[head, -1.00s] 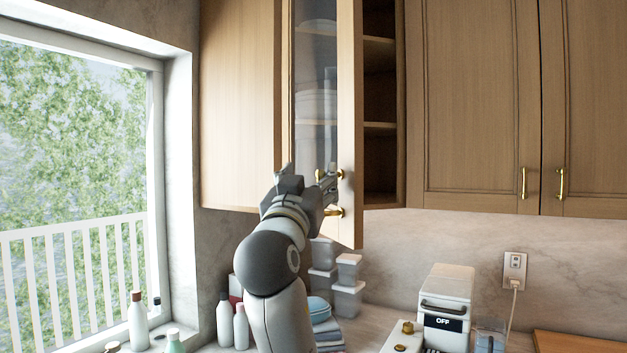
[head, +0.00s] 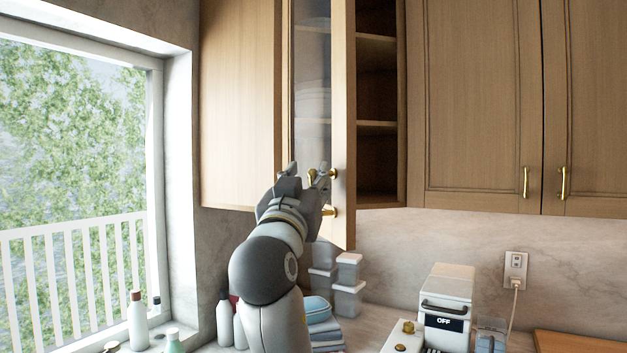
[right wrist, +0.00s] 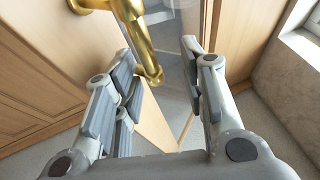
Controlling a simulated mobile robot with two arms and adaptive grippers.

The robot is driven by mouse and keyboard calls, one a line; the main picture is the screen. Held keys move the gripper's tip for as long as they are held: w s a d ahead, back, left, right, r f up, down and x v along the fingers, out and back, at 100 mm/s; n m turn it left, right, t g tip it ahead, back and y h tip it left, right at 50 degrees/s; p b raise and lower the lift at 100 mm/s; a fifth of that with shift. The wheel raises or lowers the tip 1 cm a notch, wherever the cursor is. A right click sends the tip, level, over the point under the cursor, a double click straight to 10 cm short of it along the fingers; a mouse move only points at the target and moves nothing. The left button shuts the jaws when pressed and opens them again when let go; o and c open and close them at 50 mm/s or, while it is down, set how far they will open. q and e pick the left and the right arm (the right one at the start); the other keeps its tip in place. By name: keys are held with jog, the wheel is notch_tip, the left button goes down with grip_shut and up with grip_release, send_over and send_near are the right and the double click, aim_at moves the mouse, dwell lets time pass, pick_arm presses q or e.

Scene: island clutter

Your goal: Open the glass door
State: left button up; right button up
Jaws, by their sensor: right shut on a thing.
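The glass door (head: 343,110) of the upper cabinet stands partly open, its wooden frame swung out toward me. Dishes show dimly through its pane. Its brass handle (head: 331,211) is on the lower part of the frame. My right gripper (head: 308,174) is at the handle, its fingers around the upper part. In the right wrist view the brass handle (right wrist: 138,36) reaches down between the two fingers of my right gripper (right wrist: 160,66). The fingers hide part of the handle's grip from the head view. My left gripper is not in view.
Open shelves (head: 377,125) show right of the door. Closed cabinet doors (head: 475,100) with brass handles are farther right. Below, the counter holds plastic containers (head: 348,285), bottles (head: 225,320) and a white appliance (head: 447,305). A window (head: 75,180) is at left.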

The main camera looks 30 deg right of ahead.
jog(key=v, duration=1.1)
jog(key=shift+d, duration=0.15)
jog(key=shift+s, duration=0.15)
jog(key=shift+f, duration=0.15)
